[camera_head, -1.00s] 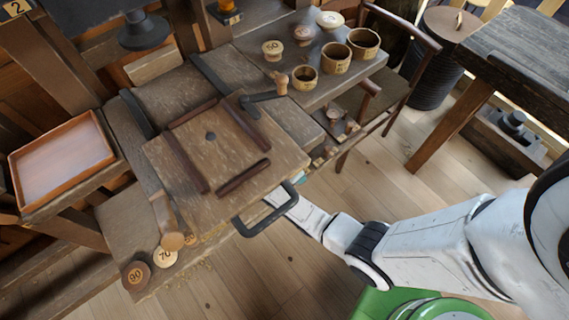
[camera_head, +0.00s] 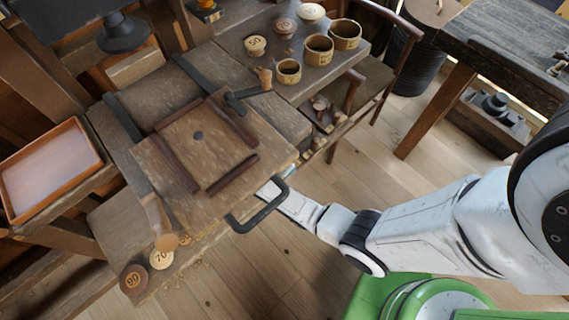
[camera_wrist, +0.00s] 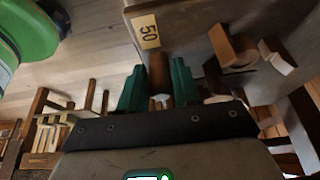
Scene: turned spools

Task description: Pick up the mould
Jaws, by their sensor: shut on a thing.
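In the wrist view, the two green fingers of my gripper (camera_wrist: 159,90) are shut on a brown, rounded wooden piece (camera_wrist: 159,72), which I take to be the mould. Its lower part is partly hidden by the fingers and the gripper body. A brown board or box face with a yellow "50" plate (camera_wrist: 145,30) is close beyond it; I cannot tell whether the piece touches it.
Wooden cups (camera_head: 318,49) and numbered round lids (camera_head: 255,46) stand on the back bench. An orange-rimmed tray (camera_head: 88,143) is at the left. Round discs (camera_head: 134,279) lie at the front left. A dark table (camera_head: 470,35) stands at the right. Open floor (camera_head: 370,170) lies between.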

